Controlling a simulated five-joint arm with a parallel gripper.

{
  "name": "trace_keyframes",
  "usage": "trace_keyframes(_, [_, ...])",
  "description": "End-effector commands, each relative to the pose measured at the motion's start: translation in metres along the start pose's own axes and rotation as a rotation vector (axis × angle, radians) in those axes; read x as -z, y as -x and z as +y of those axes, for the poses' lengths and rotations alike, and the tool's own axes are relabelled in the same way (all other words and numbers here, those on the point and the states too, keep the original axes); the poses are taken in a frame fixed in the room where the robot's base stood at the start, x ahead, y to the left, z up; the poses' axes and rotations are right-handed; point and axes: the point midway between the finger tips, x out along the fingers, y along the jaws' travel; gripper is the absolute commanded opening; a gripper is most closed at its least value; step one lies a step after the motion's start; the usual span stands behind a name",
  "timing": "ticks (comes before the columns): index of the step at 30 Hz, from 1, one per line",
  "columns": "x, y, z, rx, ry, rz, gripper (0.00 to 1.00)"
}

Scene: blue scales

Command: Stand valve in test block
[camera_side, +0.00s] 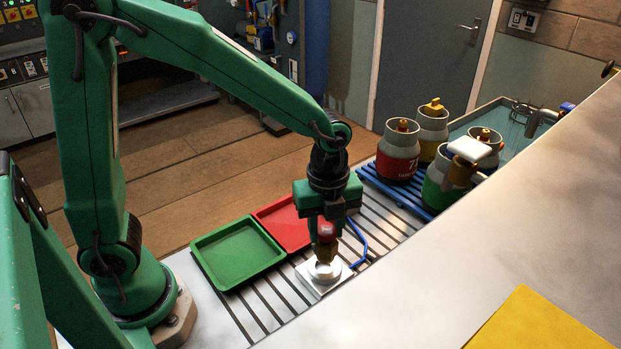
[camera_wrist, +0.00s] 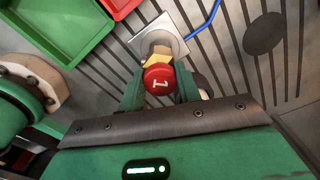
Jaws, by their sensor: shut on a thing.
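The valve (camera_side: 326,248) has a red cap and a brass body. My gripper (camera_side: 325,231) is shut on it and holds it upright over the test block. The test block (camera_side: 318,282) is a pale square plate with a raised round socket, on the slatted bench. The valve's lower end is at the socket; I cannot tell whether it is inside or just above. In the wrist view the valve's red cap (camera_wrist: 158,79), marked 1, sits between my gripper's fingers (camera_wrist: 160,88). The test block (camera_wrist: 177,46) lies just beyond it, its socket mostly hidden by the valve.
A green tray (camera_side: 236,254) and a red tray (camera_side: 284,224) lie left of the block. A blue hose (camera_side: 357,241) runs close on its right. Several gas cylinders (camera_side: 398,152) stand on a blue rack (camera_side: 392,190) at the back right. A yellow sheet (camera_side: 540,325) lies at front right.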

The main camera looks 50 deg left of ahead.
Motion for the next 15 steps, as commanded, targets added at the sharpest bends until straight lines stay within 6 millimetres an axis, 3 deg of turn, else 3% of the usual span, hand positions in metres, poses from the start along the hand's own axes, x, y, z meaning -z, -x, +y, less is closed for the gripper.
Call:
trace_keyframes(9, [0.000,-0.033,0.001,-0.002,0.000,0.000,0.02])
trace_keyframes(15, [0.000,-0.036,0.000,0.000,0.000,0.000,0.02])
